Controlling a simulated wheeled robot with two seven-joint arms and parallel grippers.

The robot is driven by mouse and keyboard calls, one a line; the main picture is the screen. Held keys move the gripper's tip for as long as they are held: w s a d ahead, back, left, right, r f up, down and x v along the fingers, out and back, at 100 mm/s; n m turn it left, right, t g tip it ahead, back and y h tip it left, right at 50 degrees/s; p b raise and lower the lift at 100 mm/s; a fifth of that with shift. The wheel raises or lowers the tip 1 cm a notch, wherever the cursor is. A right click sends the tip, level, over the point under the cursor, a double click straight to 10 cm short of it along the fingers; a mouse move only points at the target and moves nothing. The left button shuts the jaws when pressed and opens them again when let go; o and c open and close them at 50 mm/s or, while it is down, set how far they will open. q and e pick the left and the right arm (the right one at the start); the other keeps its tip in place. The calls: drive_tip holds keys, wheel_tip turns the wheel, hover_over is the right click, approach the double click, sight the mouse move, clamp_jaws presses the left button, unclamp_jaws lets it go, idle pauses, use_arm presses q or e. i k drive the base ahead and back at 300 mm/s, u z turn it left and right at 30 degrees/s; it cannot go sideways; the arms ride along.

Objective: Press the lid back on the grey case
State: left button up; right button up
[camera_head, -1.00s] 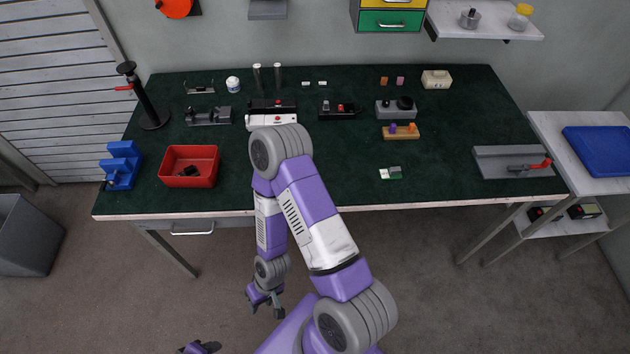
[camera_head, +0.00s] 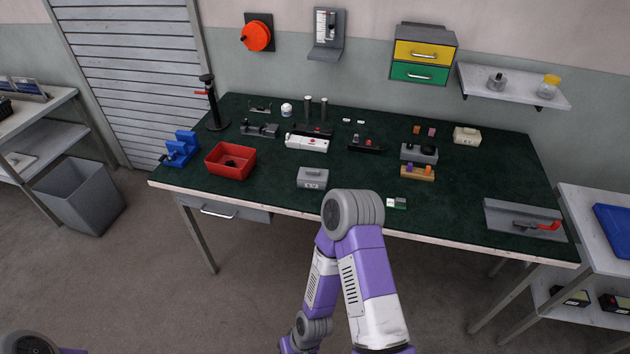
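A small grey case (camera_head: 313,179) stands near the front edge of the dark green workbench, left of my bent arm. A raised detail shows on its top and pale marks on its front. I cannot tell whether its lid is fully seated. Another grey housing (camera_head: 419,153) with a dark round part on top stands further right. My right arm rises in front of the bench, its elbow beside the grey case, and folds back down to the bottom edge. Its fingers are out of view. Only a piece of my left arm shows at the bottom left corner.
A red bin (camera_head: 231,161), a blue stand (camera_head: 181,149) and a black upright post (camera_head: 212,105) are on the left. A grey fixture (camera_head: 524,219) is front right. The bench's front middle is partly clear.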

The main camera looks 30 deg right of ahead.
sight(303, 184)
drive_tip(key=z, duration=1.3)
